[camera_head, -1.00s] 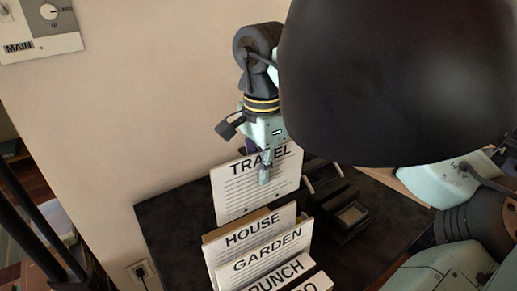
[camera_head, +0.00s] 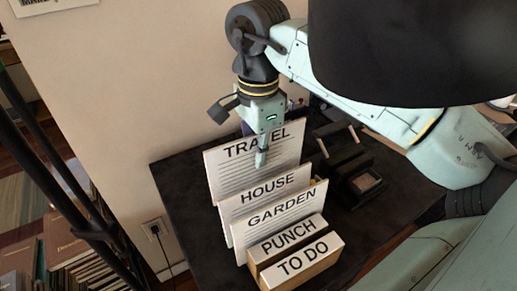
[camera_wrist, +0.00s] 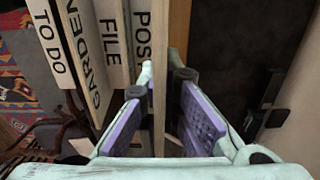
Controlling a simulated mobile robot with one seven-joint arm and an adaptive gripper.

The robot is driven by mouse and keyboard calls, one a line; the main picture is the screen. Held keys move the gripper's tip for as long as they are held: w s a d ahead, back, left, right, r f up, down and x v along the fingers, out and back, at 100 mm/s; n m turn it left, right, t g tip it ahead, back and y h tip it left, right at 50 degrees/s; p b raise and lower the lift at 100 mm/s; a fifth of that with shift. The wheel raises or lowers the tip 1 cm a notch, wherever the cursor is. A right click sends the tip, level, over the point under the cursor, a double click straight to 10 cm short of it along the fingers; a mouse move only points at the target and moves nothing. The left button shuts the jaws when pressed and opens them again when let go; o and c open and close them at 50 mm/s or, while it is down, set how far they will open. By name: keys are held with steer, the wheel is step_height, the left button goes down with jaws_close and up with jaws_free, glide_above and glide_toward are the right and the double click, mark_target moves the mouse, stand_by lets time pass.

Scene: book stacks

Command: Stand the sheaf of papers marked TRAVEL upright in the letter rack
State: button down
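The TRAVEL sheaf (camera_head: 230,175), a white upright sheet with black lettering and printed lines, stands behind the HOUSE divider in the head view. My gripper (camera_head: 262,150) comes down on its top edge, one finger in front of the sheet and the other hidden behind. In the wrist view the sheaf's thin edge (camera_wrist: 159,105) runs between my fingers, whose tips close against it. The letter rack (camera_head: 303,272) holds HOUSE (camera_head: 235,206), GARDEN (camera_head: 302,207), PUNCH (camera_head: 291,236) and TO DO (camera_head: 304,259) labels. The sheaf's lower end is hidden behind HOUSE.
Black desk equipment (camera_head: 363,183) stands on the dark table (camera_head: 185,200) to the right of the rack. The wall (camera_head: 150,80) is close on the left and behind. Stacked books (camera_head: 65,250) lie on the floor at lower left.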

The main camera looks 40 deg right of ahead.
mark_target(259, 181)
steer(key=shift+f+b, duration=3.15)
steer(key=shift+f, duration=1.2)
steer(key=c, duration=1.7)
jaws_free()
step_height(259, 181, up, 12)
steer(key=shift+r, duration=0.1)
